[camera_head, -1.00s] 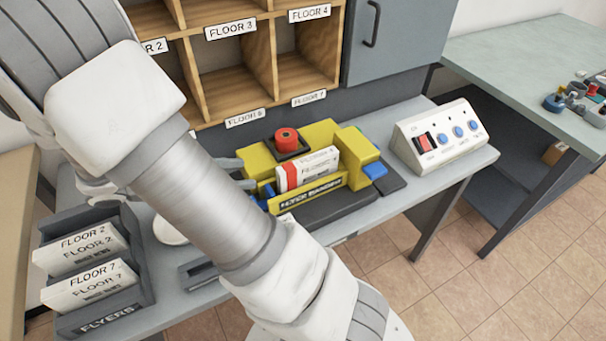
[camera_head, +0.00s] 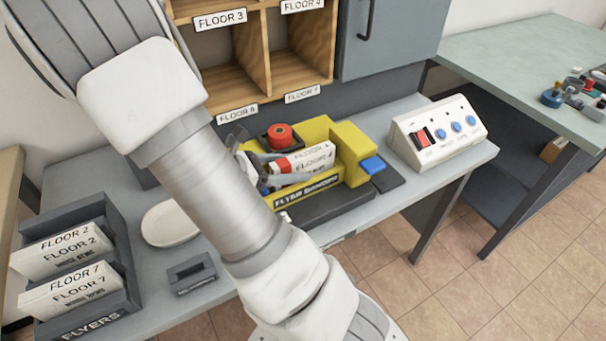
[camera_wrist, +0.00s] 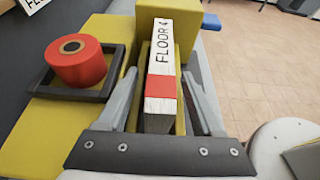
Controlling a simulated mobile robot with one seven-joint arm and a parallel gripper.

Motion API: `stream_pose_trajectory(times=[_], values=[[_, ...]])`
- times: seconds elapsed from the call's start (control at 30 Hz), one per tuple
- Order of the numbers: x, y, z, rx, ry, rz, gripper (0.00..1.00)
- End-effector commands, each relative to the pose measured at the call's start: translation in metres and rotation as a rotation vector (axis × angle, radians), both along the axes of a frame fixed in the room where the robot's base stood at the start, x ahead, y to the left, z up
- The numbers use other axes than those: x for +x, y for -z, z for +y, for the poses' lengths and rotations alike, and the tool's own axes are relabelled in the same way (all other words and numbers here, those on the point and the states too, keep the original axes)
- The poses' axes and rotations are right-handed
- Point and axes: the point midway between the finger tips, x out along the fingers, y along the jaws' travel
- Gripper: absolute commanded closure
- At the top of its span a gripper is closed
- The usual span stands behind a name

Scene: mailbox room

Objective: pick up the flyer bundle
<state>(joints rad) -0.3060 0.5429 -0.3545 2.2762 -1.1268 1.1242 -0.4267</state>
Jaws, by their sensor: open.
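The flyer bundle (camera_head: 311,158) is a white stack labelled FLOOR 4 with a red band. It stands in the yellow flyer bander (camera_head: 346,145) on the desk. In the wrist view the bundle (camera_wrist: 168,55) runs up the middle, its red band facing the near end. My gripper (camera_wrist: 161,65) is open, one grey finger on each side of the bundle, with visible gaps. In the head view my gripper (camera_head: 288,168) reaches in from the left at the bundle's banded end; my arm hides part of it.
A red spool (camera_head: 280,136) sits on the bander close beside my gripper. A control box (camera_head: 438,133) with buttons stands to the right. A flyers rack (camera_head: 115,258) holding FLOOR 2 and FLOOR 7 bundles is at left. Wooden pigeonholes (camera_head: 238,86) rise behind.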

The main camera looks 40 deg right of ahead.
Motion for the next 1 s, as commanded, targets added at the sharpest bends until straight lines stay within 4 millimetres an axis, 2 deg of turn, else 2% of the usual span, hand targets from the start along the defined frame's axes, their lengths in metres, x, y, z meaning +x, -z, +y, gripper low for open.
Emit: stream_pose_trajectory(times=[0.27, 0.6, 0.67, 1.0], values=[[-0.0011, 0.0012, -0.0039, 0.000, 0.000, 0.001, 0.32], [-0.0010, 0.0013, -0.0037, 0.000, 0.000, 0.000, 0.92], [-0.0010, 0.0012, -0.0036, 0.000, 0.000, 0.000, 1.00], [-0.0010, 0.0009, -0.0037, -0.001, 0.000, 0.000, 1.00]])
